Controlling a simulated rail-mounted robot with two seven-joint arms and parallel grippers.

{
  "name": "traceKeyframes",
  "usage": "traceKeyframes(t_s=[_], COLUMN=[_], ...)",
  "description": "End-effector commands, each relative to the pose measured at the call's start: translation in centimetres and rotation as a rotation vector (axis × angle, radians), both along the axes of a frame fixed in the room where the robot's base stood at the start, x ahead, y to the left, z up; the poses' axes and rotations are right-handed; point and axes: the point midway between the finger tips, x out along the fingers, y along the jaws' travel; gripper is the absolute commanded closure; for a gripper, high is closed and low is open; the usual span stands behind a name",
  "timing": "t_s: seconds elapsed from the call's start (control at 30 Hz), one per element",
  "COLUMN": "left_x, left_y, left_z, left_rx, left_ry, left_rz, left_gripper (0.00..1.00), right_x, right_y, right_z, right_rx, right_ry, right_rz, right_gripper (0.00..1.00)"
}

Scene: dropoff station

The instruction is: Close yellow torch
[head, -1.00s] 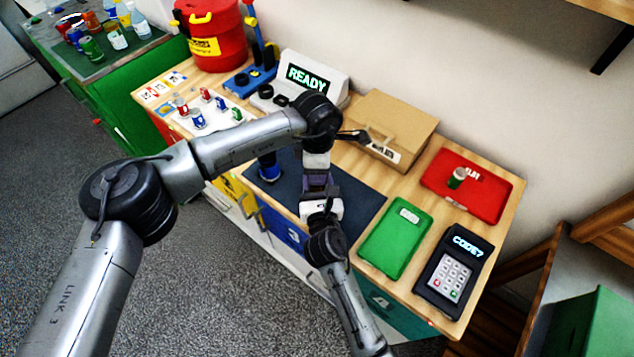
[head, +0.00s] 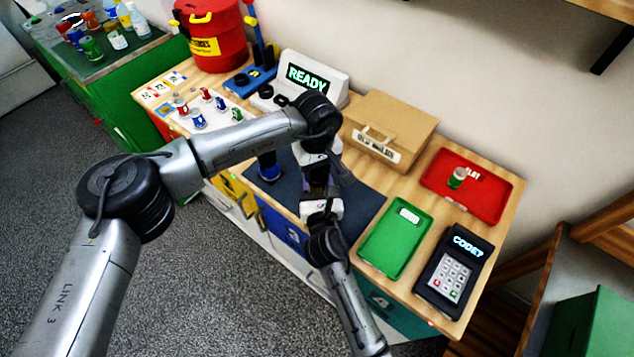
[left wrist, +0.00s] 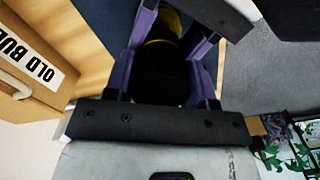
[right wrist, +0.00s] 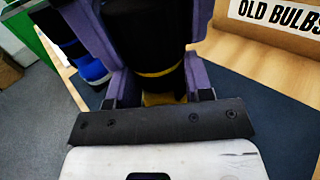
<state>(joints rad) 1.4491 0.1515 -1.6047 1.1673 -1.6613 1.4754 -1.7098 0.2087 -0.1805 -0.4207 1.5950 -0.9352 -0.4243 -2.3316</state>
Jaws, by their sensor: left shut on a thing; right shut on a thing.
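The yellow torch, a black cylinder with yellow bands, is held between my two grippers above the dark mat (head: 362,205). In the left wrist view, my left gripper (left wrist: 176,38) has its purple fingers shut around the torch's black part (left wrist: 164,72). In the right wrist view, my right gripper (right wrist: 145,30) is shut around the torch (right wrist: 150,42), with a yellow band near the palm. In the head view the grippers face each other, left above right, and largely hide the torch. I cannot tell whether its parts touch or are fully joined.
A blue-and-black torch (head: 268,167) stands on the mat, left of the grippers. A cardboard "old bulbs" box (head: 392,125) is behind. A green tray (head: 393,240), a red tray (head: 487,200) with a battery and a keypad (head: 452,268) are at right. A "READY" display (head: 310,76) stands behind.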

Motion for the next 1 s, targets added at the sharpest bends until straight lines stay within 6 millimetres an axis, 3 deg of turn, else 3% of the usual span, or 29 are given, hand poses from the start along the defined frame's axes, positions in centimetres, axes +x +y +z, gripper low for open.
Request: traceKeyframes(t_s=[0.3, 0.67, 1.0], left_x=[0.0, 0.0, 0.0], left_y=[0.0, 0.0, 0.0], left_z=[0.0, 0.6, 4.2], left_rx=[0.000, 0.000, -0.001], left_ry=[-0.001, -0.001, -0.001], left_rz=[0.002, 0.002, 0.002], left_gripper=[0.24, 0.24, 0.24], right_x=[0.0, 0.0, 0.0], right_y=[0.0, 0.0, 0.0], right_z=[-0.1, -0.1, -0.1], right_rx=[-0.001, -0.001, -0.001], right_ry=[0.001, 0.001, 0.001], right_rz=[0.000, 0.000, 0.000], right_gripper=[1.00, 1.00, 1.00])
